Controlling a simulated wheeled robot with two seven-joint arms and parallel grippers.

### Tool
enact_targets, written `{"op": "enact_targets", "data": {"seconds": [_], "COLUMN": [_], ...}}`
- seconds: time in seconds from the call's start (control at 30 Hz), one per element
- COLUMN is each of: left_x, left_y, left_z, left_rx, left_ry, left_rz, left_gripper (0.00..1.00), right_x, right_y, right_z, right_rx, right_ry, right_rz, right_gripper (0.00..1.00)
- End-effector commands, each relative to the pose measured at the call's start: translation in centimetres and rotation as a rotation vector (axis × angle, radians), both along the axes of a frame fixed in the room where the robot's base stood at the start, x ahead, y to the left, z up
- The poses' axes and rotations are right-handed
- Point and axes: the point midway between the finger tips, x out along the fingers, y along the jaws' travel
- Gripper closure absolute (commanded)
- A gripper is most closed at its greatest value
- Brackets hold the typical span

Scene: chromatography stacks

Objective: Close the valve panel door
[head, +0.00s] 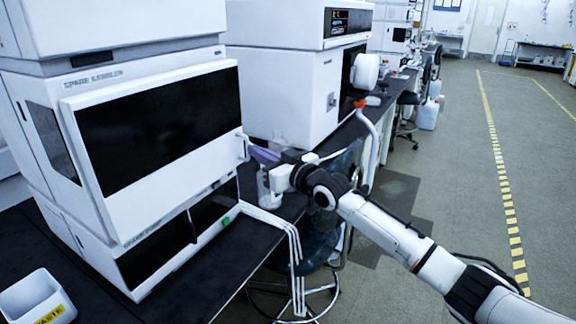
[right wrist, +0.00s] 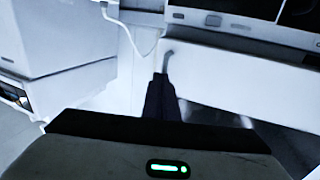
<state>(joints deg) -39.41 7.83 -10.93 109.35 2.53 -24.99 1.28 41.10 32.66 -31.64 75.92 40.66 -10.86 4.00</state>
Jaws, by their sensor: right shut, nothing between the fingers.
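The door (head: 165,197) is a white-framed panel with a dark window on the front of the left instrument stack. It stands a little proud of the body; I cannot tell how far it is open. Its small handle (head: 243,148) is on the right edge. My right gripper (head: 258,154) is just right of the handle, with its fingers together and empty. In the right wrist view the shut fingers (right wrist: 160,88) point at a white panel with a grey bent handle (right wrist: 168,62) just beyond the tips. Contact cannot be told. My left gripper is out of view.
A clear bottle (head: 268,190) stands on the dark bench below my right gripper. White tubes (head: 292,235) hang over the bench edge. A second instrument (head: 285,95) stands behind. A white waste bin (head: 38,298) is at the lower left. A stool (head: 320,250) is beside the bench.

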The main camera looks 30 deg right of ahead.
Motion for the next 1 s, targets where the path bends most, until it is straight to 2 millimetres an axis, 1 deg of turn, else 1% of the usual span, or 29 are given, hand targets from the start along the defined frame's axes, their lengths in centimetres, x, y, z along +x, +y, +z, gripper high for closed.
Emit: {"op": "enact_targets", "data": {"seconds": [0.03,0.13,0.2,0.4,0.5,0.6,0.7,0.9,0.97,1.0], "left_x": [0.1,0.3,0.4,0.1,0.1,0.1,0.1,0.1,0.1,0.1], "left_y": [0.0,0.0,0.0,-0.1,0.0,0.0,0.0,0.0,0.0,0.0], "left_z": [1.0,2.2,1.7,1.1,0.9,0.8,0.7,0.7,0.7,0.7], "left_rx": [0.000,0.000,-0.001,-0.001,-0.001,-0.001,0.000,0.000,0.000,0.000], "left_ry": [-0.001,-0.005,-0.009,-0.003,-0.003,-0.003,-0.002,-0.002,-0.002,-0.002], "left_rz": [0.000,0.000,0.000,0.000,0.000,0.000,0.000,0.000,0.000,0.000], "left_gripper": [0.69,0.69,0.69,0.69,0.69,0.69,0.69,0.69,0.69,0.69], "right_x": [-0.6,-1.9,-3.3,-7.4,-9.0,-10.1,-10.7,-11.1,-11.2,-11.5], "right_y": [-0.1,-0.3,-0.9,-2.5,-3.1,-3.6,-3.9,-4.0,-3.8,-3.5], "right_z": [0.3,0.3,-0.5,-0.6,-0.5,-0.5,-0.3,-0.4,-1.0,-1.8], "right_rx": [-0.002,-0.006,-0.006,-0.009,-0.008,-0.008,-0.006,-0.006,-0.005,-0.006], "right_ry": [0.004,0.007,0.010,0.013,0.013,0.012,0.012,0.013,0.021,0.033], "right_rz": [0.004,0.012,0.014,0.016,0.017,0.017,0.017,0.017,0.018,0.019], "right_gripper": [1.00,1.00,1.00,1.00,1.00,1.00,1.00,1.00,1.00,1.00]}}
